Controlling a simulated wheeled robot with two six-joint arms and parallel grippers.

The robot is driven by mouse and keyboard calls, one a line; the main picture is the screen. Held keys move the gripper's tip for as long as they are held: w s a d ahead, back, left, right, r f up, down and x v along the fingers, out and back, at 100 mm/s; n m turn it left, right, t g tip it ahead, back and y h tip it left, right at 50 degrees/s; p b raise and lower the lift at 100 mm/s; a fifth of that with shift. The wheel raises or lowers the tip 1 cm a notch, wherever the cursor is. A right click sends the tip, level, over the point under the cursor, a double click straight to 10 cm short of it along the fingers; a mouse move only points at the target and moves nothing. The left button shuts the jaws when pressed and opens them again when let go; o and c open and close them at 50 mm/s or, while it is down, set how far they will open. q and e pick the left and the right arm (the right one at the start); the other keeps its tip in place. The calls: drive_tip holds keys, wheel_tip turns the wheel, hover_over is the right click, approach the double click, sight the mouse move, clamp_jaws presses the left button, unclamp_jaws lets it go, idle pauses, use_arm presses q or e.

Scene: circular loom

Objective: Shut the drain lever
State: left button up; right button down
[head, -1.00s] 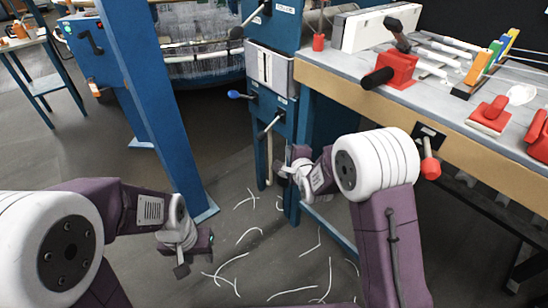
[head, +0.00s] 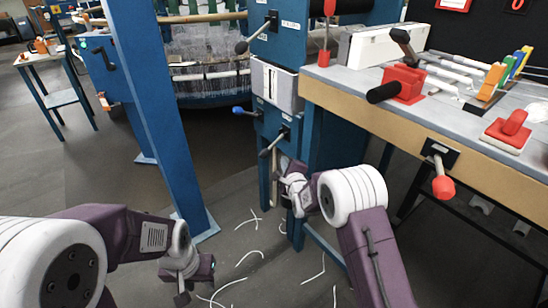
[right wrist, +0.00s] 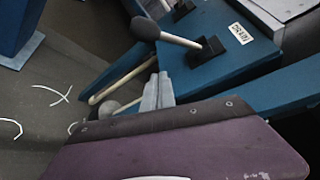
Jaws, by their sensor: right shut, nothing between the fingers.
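The drain lever (head: 273,145) sticks out from a dark mount on the blue post, pointing down-left with a dark knob at its end. In the right wrist view, the drain lever (right wrist: 178,39) is a pale rod with a dark knob, beside a DRAIN label (right wrist: 240,33). My right gripper (head: 290,190) is below the lever in the head view, apart from it. Its grey fingers (right wrist: 158,90) are shut and empty in the right wrist view. My left gripper (head: 194,282) hangs low at left, far from the lever; its finger gap is unclear.
A blue-knobbed lever (head: 243,111) and another dark-knobbed lever (head: 250,38) are on the same post. A red-knobbed lever (head: 441,175) projects from the workbench (head: 400,120) at right. A blue upright (head: 150,110) stands at left. White thread scraps lie on the floor.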

sight(271, 146)
drive_tip(key=a, duration=0.1)
drive_tip(key=w+a+b, duration=0.2)
drive_tip(key=a, duration=0.1)
drive_tip(key=shift+w+r, duration=0.1)
drive_tip(key=shift+r, duration=0.3)
